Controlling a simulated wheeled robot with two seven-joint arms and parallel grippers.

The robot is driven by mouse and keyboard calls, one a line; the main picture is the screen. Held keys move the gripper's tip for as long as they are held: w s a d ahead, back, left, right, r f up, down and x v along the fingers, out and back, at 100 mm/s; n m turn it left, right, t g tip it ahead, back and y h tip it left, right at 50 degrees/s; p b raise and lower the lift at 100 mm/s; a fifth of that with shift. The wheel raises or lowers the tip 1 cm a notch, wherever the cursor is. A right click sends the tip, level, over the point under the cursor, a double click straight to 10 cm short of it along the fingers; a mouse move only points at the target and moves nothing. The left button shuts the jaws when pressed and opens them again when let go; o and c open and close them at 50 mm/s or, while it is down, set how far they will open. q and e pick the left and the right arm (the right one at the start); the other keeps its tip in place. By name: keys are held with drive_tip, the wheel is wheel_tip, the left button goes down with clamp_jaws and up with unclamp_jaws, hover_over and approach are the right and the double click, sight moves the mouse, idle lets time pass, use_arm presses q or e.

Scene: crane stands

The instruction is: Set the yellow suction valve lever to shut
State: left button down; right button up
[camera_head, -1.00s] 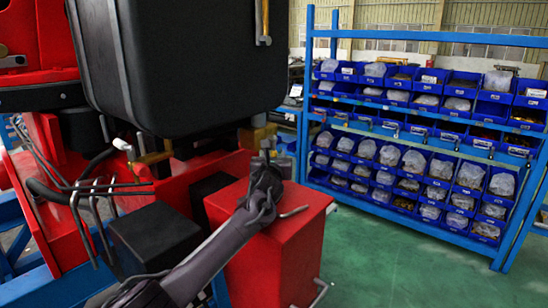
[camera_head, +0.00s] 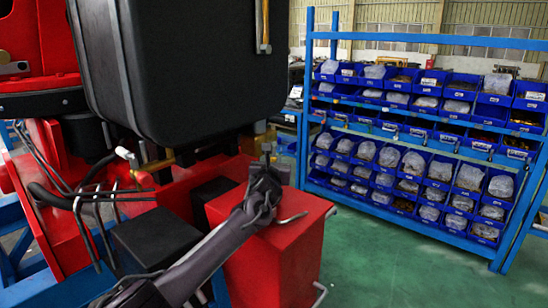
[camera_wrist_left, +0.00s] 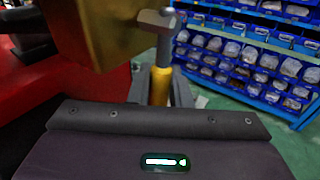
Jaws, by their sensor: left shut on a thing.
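The yellow valve lever (camera_wrist_left: 160,88) stands upright in the left wrist view, below a grey metal pivot head (camera_wrist_left: 161,20) beside a brass-coloured valve body (camera_wrist_left: 95,30). My left gripper (camera_wrist_left: 160,78) is shut on the lever, with dark fingers around its lower part. In the head view my left gripper (camera_head: 267,152) is raised above the red box, next to the brass block (camera_head: 256,138). The lever itself is mostly hidden there by my fingers. My right gripper is in neither view.
A large black tank (camera_head: 185,65) hangs left of the gripper. The red box (camera_head: 275,250) with bent metal handles is close below my left arm. Bent rods (camera_head: 95,205) stick up at the left. A blue rack (camera_head: 312,100) of bins stands behind, with clear green floor before it.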

use_arm(q)
drive_tip(key=g+p, duration=0.1)
drive_tip(key=p, duration=0.1)
drive_tip(key=s+a+r+m+g+p, duration=0.1)
drive_tip(key=g+p, duration=0.1)
drive_tip(key=p, duration=0.1)
drive_tip(key=shift+s+r+m+y, duration=0.15)
drive_tip(key=shift+m+y, duration=0.15)
drive_tip(key=shift+s+a+f+g+p, duration=0.2)
drive_tip(key=shift+f+g+p, duration=0.1)
drive_tip(key=shift+g+p, duration=0.1)
drive_tip(key=shift+m, duration=0.3)
drive_tip(key=c, duration=1.4)
unclamp_jaws()
drive_tip(key=shift+d, duration=0.1)
